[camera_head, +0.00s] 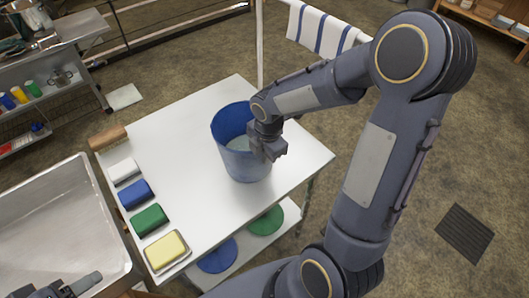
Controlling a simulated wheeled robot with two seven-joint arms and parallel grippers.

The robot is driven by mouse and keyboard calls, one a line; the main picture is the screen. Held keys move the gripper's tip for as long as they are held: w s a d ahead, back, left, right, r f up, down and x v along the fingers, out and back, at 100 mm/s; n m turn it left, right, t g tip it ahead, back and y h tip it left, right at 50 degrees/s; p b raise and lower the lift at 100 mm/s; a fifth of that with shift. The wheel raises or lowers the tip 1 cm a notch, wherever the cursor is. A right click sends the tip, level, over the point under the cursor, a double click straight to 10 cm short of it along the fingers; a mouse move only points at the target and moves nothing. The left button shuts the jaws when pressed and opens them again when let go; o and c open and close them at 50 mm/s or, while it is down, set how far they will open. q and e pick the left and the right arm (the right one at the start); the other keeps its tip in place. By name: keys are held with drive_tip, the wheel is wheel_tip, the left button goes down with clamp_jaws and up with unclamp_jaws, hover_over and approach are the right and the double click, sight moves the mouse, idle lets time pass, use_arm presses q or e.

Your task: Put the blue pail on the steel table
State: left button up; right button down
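The blue pail (240,163) is upright at the middle of the pale, smooth-topped table (200,120). Its inside is blue and its lower outside looks greyer. Its base appears to rest on the tabletop, but I cannot be sure of contact. My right gripper (270,156) is at the pail's right rim, pointing down and overlapping its side. Its fingertips are hidden against the pail, so its grip is unclear. My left gripper (85,286) shows only partly at the bottom left, over the metal basin's near end and away from the pail.
Along the table's left edge lie a brush (108,138), a white block (123,171), blue (135,194) and green (149,220) blocks and a yellow sponge (166,250). A metal basin (40,215) stands left. A striped towel (322,30) hangs behind. The tabletop's right front is clear.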

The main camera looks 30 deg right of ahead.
drive_tip(key=shift+w, duration=0.15)
drive_tip(key=c, duration=2)
unclamp_jaws()
drive_tip(key=shift+f, duration=0.1)
drive_tip(key=shift+c, duration=0.2)
drive_tip(key=o, duration=0.4)
drive_tip(key=shift+s, duration=0.2)
wheel_tip(320, 180, up, 11)
drive_tip(key=s+a+r+m+t+y, duration=0.1)
drive_tip(key=s+a+m+t, duration=0.1)
drive_tip(key=s+m, duration=0.6)
drive_tip(key=s+a+r+m+t+y, duration=0.1)
drive_tip(key=s+a+m+t+y, duration=0.1)
drive_tip(key=s+m, duration=0.6)
drive_tip(key=shift+s+a+m+y, duration=0.35)
drive_tip(key=shift+a+m, duration=0.1)
drive_tip(key=shift+m, duration=2.25)
